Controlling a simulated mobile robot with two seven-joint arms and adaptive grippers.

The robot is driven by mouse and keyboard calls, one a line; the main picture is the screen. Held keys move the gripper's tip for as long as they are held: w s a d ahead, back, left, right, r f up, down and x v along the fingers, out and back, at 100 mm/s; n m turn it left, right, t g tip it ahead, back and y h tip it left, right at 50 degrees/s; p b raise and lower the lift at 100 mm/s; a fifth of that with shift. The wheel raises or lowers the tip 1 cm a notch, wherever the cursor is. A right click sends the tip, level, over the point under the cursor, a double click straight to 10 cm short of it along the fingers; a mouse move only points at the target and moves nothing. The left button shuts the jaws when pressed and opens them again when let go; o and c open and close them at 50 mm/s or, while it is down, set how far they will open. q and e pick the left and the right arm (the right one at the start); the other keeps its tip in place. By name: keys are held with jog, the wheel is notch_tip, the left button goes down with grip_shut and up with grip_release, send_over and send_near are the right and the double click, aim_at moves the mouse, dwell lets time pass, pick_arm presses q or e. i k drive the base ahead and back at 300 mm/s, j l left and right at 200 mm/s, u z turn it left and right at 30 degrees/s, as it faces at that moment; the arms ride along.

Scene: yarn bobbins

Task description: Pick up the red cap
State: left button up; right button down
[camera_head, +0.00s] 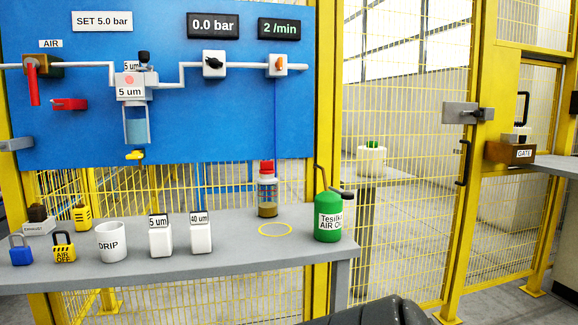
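A red cap (266,167) sits on top of a small upright bottle (267,196) with a brownish liquid in its lower part. The bottle appears to stand at the back of the grey bench (190,262), just behind a yellow ring marked on the top. Nothing touches the cap. No gripper fingers show in the head view. A dark rounded part at the bottom edge looks like part of me, and I cannot tell which part.
A green oil can (328,222) stands right of the bottle. Left are two white boxes (160,237) (201,232), a white DRIP cup (111,242) and padlocks (64,246). A blue panel (220,110) with piping rises behind. The bench around the yellow ring (275,235) is clear.

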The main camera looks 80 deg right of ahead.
aim_at(266, 166)
jog(key=z, duration=2.3)
jog(key=i+l, duration=0.15)
jog(key=l, duration=0.25)
jog(key=i+l+u, duration=0.1)
jog(key=l, duration=0.3)
jog(key=i+l, duration=0.2)
jog(key=l, duration=0.2)
jog(key=i+l, duration=0.15)
jog(key=l, duration=0.25)
jog(key=i+l+u, duration=0.1)
jog(key=l, duration=0.3)
jog(key=i+l, duration=0.15)
jog(key=l, duration=0.25)
jog(key=i+l+u, duration=0.1)
jog(key=l, duration=0.35)
jog(key=i+l, duration=0.15)
jog(key=l, duration=0.25)
